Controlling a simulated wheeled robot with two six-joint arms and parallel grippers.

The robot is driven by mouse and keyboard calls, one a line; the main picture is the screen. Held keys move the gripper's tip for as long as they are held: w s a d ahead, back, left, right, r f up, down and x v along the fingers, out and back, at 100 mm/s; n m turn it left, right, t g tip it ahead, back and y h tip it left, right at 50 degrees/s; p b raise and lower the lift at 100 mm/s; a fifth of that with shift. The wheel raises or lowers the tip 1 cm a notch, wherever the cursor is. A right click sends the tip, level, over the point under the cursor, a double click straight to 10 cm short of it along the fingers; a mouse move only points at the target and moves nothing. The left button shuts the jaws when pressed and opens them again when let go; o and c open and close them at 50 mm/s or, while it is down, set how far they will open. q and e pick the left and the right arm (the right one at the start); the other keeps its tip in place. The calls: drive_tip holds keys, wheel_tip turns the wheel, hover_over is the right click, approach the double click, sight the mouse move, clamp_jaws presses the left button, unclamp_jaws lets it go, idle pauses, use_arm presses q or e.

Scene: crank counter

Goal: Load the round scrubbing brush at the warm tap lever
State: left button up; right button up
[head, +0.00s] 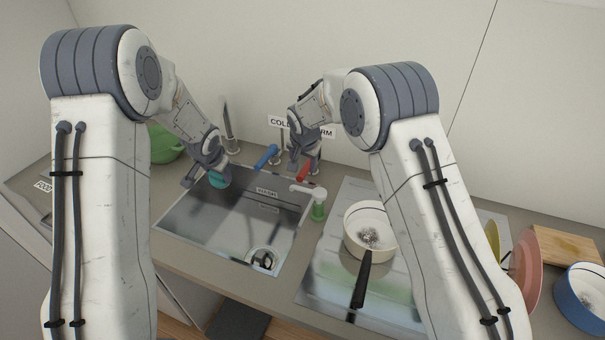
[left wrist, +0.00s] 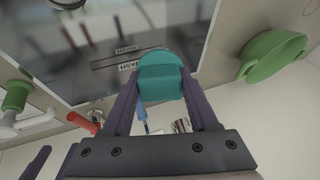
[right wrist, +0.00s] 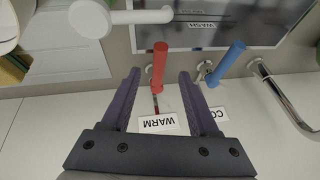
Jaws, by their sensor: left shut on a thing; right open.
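The round scrubbing brush (head: 219,178) is teal and held by my left gripper (head: 207,172) above the sink's left back part. In the left wrist view the brush (left wrist: 160,75) sits between the two fingers; its bristles cannot be made out. The warm tap lever (head: 304,170) is red, at the back of the sink beside the WARM label (head: 322,132). My right gripper (head: 300,162) is open at this lever. In the right wrist view the red lever (right wrist: 160,66) lies between the open fingers; whether they touch it is unclear.
The blue cold lever (head: 266,157) is left of the red one. A green soap dispenser (head: 318,211) with a white pump stands right of the sink (head: 215,215). A green pot (head: 163,146) is at left; plates (head: 527,268) and a blue pot (head: 577,312) at right.

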sight(302, 174)
drive_tip(key=x, duration=0.8)
drive_tip(key=shift+f, duration=0.25)
clamp_jaws()
idle(1.0)
